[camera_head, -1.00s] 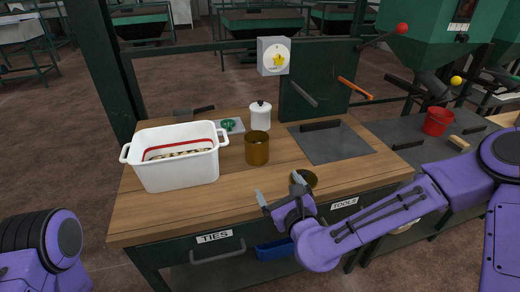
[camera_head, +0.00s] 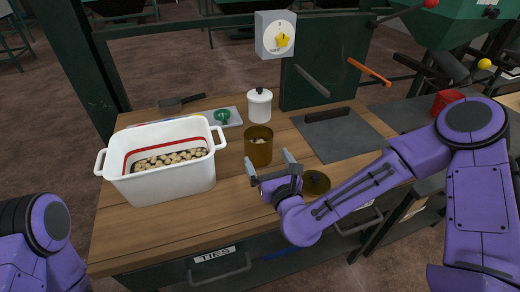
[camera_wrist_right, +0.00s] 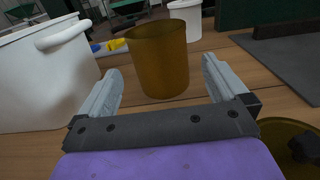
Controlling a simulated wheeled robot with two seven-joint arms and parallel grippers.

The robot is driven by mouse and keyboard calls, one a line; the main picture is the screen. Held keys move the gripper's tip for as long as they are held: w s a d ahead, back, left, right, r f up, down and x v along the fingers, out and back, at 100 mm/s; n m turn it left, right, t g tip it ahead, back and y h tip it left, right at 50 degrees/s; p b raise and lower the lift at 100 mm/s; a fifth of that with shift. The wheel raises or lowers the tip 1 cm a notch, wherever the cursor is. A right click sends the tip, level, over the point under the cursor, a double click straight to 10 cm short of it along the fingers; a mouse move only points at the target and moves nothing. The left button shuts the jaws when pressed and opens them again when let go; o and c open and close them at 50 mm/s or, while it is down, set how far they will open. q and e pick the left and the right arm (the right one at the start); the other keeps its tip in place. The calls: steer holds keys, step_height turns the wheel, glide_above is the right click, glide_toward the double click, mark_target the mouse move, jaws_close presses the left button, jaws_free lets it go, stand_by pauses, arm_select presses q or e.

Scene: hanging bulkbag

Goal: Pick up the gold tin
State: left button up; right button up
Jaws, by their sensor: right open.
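The gold tin (camera_head: 259,150) stands upright and open-topped on the wooden table, with some pale contents visible inside. It also shows in the right wrist view (camera_wrist_right: 158,62), straight ahead between my fingers and beyond their tips. My right gripper (camera_head: 267,168) is open and empty, low in front of the tin, pointing at it. In the right wrist view its two fingers (camera_wrist_right: 160,80) are spread wide. A round gold lid (camera_head: 315,184) with a dark knob lies on the table to the right of my right gripper. My left gripper is not in view; only part of my left arm shows.
A white two-handled tub (camera_head: 165,180) with pale round pieces stands left of the tin. A white lidded jar (camera_head: 259,106) stands behind it. A grey tray (camera_head: 236,117) with a green item and a dark mat (camera_head: 345,138) flank the jar.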

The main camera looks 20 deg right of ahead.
mark_target(255, 138)
steer(key=shift+w+f, duration=0.4)
steer(key=shift+f, duration=0.05)
steer(key=w+p, duration=0.1)
steer(key=w, duration=0.6)
steer(key=shift+a+p, duration=0.2)
steer(key=shift+p, duration=0.15)
steer(key=c, duration=1.2)
steer(key=shift+r, duration=0.1)
steer(key=shift+c, duration=0.2)
